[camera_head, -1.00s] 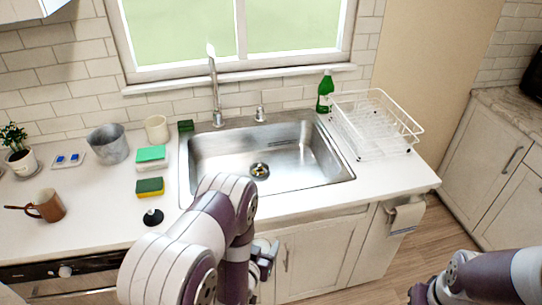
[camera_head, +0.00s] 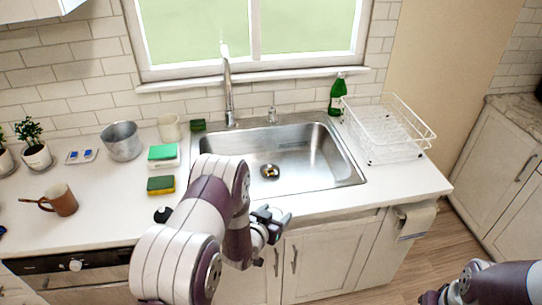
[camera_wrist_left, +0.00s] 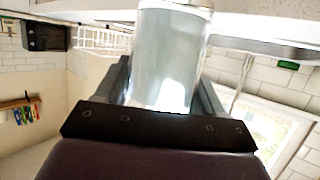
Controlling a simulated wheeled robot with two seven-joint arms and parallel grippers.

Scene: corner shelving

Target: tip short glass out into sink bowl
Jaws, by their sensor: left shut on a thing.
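The short glass (camera_wrist_left: 168,60) is a clear, pale cylinder between the two dark fingers of my left gripper in the left wrist view. My left gripper (camera_head: 270,222) is shut on it. In the head view the gripper is in front of the counter's front edge, on the near side of the sink, and I cannot make out the glass clearly there. The steel sink bowl (camera_head: 320,155) is set in the counter beyond the gripper, with a dark drain in its floor. My right gripper (camera_head: 434,297) shows only partly at the bottom right; its jaws are unclear.
A tap (camera_head: 228,90) stands behind the sink. A green bottle (camera_head: 337,95) and white dish rack (camera_head: 385,132) are at its right. Sponges (camera_head: 161,185), a metal pot (camera_head: 122,142), a cream cup (camera_head: 169,128) and a brown mug (camera_head: 60,200) stand to its left.

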